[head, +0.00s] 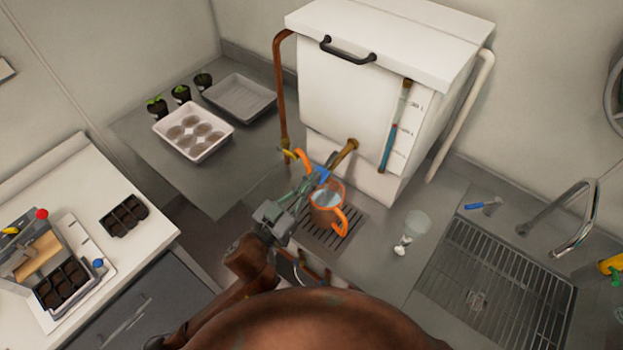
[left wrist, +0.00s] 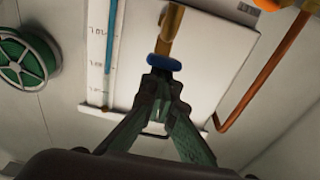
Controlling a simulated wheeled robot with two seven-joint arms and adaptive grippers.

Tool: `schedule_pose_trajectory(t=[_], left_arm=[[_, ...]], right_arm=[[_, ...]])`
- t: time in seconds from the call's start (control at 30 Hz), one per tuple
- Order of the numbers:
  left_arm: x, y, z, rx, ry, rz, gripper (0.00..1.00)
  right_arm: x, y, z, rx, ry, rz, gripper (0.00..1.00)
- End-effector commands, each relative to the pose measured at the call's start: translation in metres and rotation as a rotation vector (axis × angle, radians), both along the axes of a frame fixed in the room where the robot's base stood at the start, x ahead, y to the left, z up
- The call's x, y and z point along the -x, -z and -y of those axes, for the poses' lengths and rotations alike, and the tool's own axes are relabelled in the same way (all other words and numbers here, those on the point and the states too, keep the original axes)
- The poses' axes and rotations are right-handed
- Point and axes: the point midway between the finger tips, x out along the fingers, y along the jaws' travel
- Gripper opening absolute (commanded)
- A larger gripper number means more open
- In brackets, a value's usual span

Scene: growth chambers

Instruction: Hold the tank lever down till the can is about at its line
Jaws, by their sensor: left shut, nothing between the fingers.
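The white tank (head: 345,95) stands at the back, with a brass tap (head: 345,152) low on its front. The tap's blue lever (head: 322,174) is also in the left wrist view (left wrist: 164,62). My left gripper (head: 309,183) is shut with its fingertips at the lever; nothing is held between them. I cannot tell whether they press on it. The orange can (head: 327,214) stands upright under the tap on the drip grate (head: 345,238). A pale liquid surface shows inside the can; its line cannot be made out. My right gripper is not in view.
A sight tube (head: 388,148) with a scale runs up the tank front. A copper pipe (head: 280,95) is at the left. A clear cup (head: 417,223) stands right of the can, before the sink grid (head: 500,285). A white tray (head: 193,136) is farther left.

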Motion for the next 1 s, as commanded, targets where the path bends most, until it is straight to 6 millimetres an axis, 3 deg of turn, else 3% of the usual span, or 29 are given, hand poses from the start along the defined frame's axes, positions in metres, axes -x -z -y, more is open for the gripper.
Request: schedule_pose_trajectory(t=[0.5,0.67,0.93,1.0], left_arm=[[0.000,0.000,0.000,-0.001,-0.001,-0.002,0.00],[0.002,-0.012,-0.001,-0.001,0.001,-0.002,0.00],[0.007,-0.045,-0.004,-0.001,0.009,-0.001,0.00],[0.021,-0.035,-0.016,-0.001,0.009,-0.003,0.00]], right_arm=[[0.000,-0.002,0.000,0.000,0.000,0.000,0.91],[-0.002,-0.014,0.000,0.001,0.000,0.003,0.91],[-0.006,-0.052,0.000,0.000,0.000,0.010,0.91],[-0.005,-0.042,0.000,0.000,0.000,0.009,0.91]])
